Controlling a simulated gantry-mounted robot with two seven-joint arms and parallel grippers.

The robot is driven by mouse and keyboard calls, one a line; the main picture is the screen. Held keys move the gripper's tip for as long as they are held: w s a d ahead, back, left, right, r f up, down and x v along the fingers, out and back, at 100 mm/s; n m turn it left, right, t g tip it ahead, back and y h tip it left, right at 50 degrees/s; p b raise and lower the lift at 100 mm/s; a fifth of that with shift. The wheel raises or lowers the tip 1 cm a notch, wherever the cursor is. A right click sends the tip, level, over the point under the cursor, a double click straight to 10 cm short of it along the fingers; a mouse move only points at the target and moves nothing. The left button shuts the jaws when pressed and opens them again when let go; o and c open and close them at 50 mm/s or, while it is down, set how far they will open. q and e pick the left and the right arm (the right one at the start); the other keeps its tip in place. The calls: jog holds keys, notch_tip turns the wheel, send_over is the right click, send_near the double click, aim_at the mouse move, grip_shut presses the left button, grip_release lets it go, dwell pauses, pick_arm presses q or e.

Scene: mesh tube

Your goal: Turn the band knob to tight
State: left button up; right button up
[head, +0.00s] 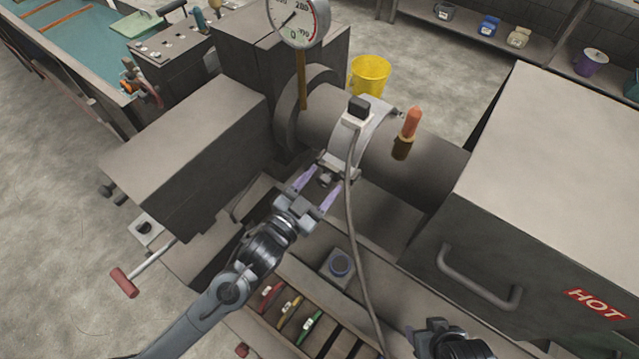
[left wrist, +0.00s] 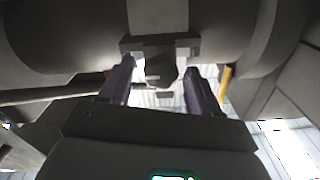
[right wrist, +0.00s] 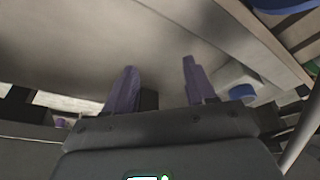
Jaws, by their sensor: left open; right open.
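The band (head: 371,131) is a light grey collar around the horizontal barrel, with a dark-topped connector and a cable on it. Its knob (head: 325,179) is a small dark piece at the band's lower front. My left gripper (head: 318,184) is open, with its purple fingers on either side of the knob. In the left wrist view the knob (left wrist: 160,66) hangs between the fingertips; whether they touch it is unclear. My right gripper (right wrist: 160,85) is open and empty, facing a plain grey surface. In the head view only part of the right arm shows at the bottom edge.
The grey cable (head: 352,230) runs down from the band, close to the left gripper. A pressure gauge (head: 298,20) and an orange-handled piece (head: 411,124) stand at the barrel. A large HOT-labelled housing (head: 560,170) fills the right. Coloured tools (head: 290,310) lie in a tray below.

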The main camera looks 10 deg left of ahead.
pick_arm(q)
jog(key=shift+c, duration=0.4)
jog(key=c, duration=1)
jog(key=shift+r+m, duration=0.1)
jog(key=shift+m, duration=0.3)
jog(key=shift+o, duration=0.2)
jog(key=shift+m+p, duration=0.9)
jog(key=shift+m, duration=0.3)
jog(key=shift+m+p, duration=0.7)
jog(key=shift+m, duration=1.2)
jog(key=o, duration=1)
